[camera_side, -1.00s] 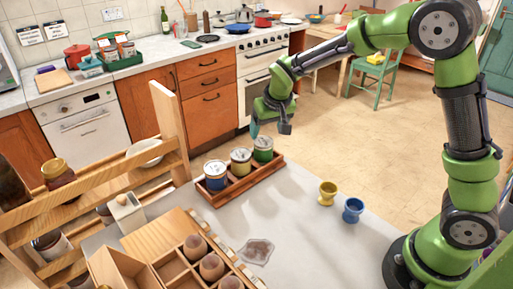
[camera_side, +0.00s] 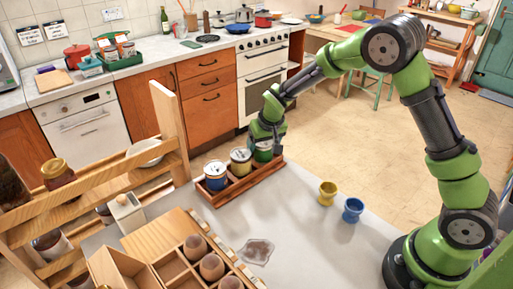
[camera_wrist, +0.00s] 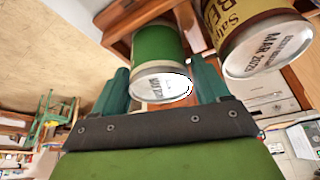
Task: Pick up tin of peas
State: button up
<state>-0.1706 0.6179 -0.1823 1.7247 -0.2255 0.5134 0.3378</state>
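The tin of peas is most likely the green tin (camera_side: 263,155), upright at the far right end of the wooden tray (camera_side: 245,184); its name is not readable. In the wrist view the green tin (camera_wrist: 155,47) shows its pale, date-stamped lid facing me. My gripper (camera_side: 266,145) is low over this tin in the side view. In the wrist view my gripper (camera_wrist: 162,78) has one teal finger on each side of the tin, spread about its width. I see no clear grip on it, and the tin still sits in the tray.
A yellow-brown tin (camera_side: 240,160) stands close beside the green one in the tray, with a blue tin (camera_side: 215,176) beyond it. Yellow (camera_side: 328,192) and blue (camera_side: 352,209) egg cups stand on the worktop to the right. A wooden rack (camera_side: 100,190) stands at left.

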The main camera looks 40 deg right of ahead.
jog(key=c, duration=0.9)
jog(key=shift+r, duration=0.1)
